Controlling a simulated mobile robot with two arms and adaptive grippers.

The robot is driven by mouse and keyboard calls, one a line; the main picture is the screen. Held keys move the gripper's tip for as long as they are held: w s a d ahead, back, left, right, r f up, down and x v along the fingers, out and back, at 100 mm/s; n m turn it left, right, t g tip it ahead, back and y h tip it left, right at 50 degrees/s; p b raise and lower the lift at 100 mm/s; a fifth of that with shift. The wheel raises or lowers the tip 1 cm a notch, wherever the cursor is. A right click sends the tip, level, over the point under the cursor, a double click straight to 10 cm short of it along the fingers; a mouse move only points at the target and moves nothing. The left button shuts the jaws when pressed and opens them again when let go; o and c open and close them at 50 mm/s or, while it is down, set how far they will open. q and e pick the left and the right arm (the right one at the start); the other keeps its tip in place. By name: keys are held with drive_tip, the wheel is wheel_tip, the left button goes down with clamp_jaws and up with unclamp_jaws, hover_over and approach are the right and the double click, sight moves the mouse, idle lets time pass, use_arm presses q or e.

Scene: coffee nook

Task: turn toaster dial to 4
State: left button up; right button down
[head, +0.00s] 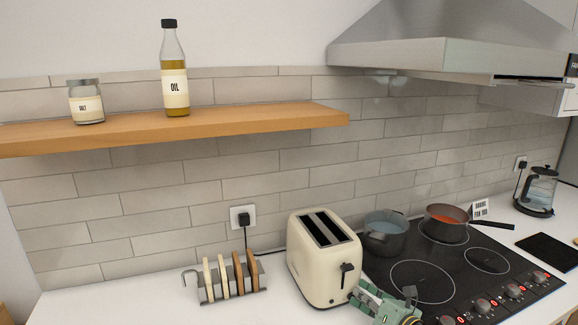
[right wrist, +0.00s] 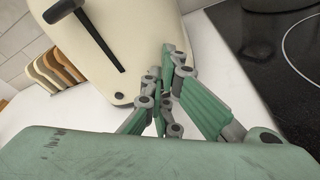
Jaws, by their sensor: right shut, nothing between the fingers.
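The cream toaster (head: 322,268) stands on the white counter, with two slots on top and a dark lever (head: 346,272) on the end facing right. The toaster (right wrist: 130,45) and its lever (right wrist: 95,30) also show large in the right wrist view. My right gripper (head: 360,293) is at the lower part of that end. In the right wrist view, its fingers (right wrist: 172,58) are shut with nothing between them, close against the toaster's lower face. I cannot make out the dial or its setting; the fingers cover part of that face. My left gripper is out of view.
A toast rack (head: 230,281) with bread stands left of the toaster. The black cooktop (head: 460,272) lies to its right, with a grey pot (head: 385,236) and a pan of red food (head: 446,224). A wooden shelf (head: 235,122) hangs above.

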drive_tip(key=shift+d+f, duration=0.35)
drive_tip(key=shift+f, duration=0.05)
idle(0.4)
drive_tip(key=shift+w+d+r, duration=0.1)
drive_tip(key=shift+w+d+r, duration=0.1)
drive_tip(key=shift+d+r, duration=0.05)
drive_tip(key=shift+r, duration=0.05)
drive_tip(key=shift+d, duration=0.1)
drive_tip(key=shift+s+d+p, duration=0.25)
drive_tip(key=shift+s+d, duration=0.1)
drive_tip(key=shift+s, duration=0.6)
drive_tip(key=shift+s+d+p, duration=0.3)
drive_tip(key=shift+s, duration=0.65)
drive_tip(key=shift+s+d+p, duration=0.25)
drive_tip(key=shift+s+d, duration=0.1)
drive_tip(key=shift+s, duration=0.6)
